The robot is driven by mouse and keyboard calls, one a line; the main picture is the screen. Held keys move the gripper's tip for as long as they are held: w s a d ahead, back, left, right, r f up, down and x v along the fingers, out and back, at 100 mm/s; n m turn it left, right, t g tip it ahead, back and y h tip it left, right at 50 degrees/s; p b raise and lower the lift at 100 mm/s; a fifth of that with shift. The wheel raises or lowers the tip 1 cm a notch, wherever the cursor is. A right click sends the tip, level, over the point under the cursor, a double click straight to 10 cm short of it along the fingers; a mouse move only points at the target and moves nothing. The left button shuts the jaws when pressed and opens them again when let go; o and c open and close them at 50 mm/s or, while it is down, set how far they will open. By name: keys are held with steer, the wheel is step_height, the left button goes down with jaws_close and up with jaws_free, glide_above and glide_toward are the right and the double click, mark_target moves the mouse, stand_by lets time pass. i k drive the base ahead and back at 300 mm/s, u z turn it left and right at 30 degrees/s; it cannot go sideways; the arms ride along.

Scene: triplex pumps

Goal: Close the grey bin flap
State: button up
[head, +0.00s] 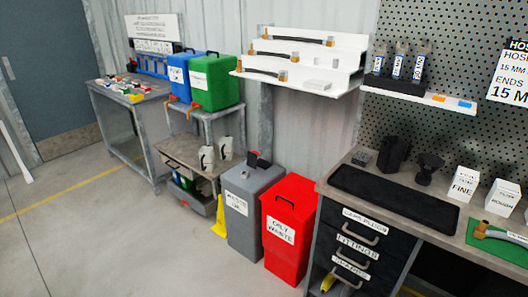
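The grey bin (249,212) stands on the floor in the middle of the head view, with a white label on its front. At its top back edge a small dark piece with a bit of red (258,160) stands up above the rim. It is too small to tell whether this is the flap raised or something behind the bin. The flap's exact angle cannot be made out. My gripper is not in view.
A red bin (290,230) labelled oily waste stands close to the right of the grey bin, by a drawer bench (350,245). A yellow object (219,217) and a cart (188,152) are to the left. The floor in front is clear.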

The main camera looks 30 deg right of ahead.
mark_target(252, 157)
steer(key=z, duration=0.2)
steer(key=i, duration=0.9)
steer(key=u, duration=0.3)
